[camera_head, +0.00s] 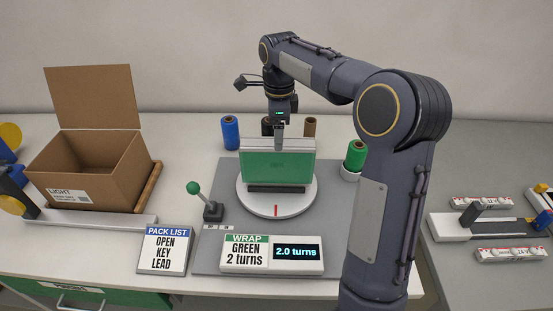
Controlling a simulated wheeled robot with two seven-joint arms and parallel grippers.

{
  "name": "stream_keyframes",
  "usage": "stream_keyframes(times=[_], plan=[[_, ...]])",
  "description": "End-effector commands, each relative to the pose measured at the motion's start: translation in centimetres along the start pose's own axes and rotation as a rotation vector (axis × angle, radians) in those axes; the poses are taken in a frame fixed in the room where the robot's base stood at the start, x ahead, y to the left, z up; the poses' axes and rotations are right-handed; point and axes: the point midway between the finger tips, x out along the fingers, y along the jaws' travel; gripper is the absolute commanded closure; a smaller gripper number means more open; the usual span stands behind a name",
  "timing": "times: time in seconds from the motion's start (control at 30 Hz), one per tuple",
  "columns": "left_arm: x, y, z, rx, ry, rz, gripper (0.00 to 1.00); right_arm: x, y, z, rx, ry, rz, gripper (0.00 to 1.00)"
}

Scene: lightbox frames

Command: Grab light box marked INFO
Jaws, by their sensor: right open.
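A light box (278,160) with a green-covered face and a pale top edge stands upright on the round white turntable (245,201). Faint lettering shows through the green, but I cannot read it, and no clear INFO mark shows. My right gripper (279,141) points down at the middle of the box's top edge. It is open, with its fingers at or just over that edge; I cannot tell if they touch it. My left gripper is not in view.
An open carton (100,165) stands at the left. A green-knobbed lever (194,188), a WRAP sign (246,252) with a "2.0 turns" display (296,252), and a PACK LIST sign (166,250) are in front.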

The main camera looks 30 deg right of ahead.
Motion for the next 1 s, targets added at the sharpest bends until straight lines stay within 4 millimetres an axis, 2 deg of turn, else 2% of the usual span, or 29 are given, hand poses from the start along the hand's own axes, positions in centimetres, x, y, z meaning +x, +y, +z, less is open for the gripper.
stream_keyframes(times=[0.1, 0.37, 0.63, 0.93, 1.0], plan=[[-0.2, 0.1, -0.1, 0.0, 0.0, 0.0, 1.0, 0.8, -0.6, 0.2, 0.051, 0.016, 0.007, 0.29], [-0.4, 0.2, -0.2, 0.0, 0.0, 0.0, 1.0, 3.6, -0.8, 0.1, 0.055, 0.016, 0.008, 0.29], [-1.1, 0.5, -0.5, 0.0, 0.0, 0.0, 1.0, 7.4, -1.1, 0.1, 0.054, 0.014, 0.007, 0.29], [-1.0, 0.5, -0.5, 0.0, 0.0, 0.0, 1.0, 8.0, -1.1, 0.1, 0.053, 0.013, 0.004, 0.29], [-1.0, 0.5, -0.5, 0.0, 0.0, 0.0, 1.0, 8.0, -1.1, 0.1, 0.053, 0.013, 0.004, 0.37]])
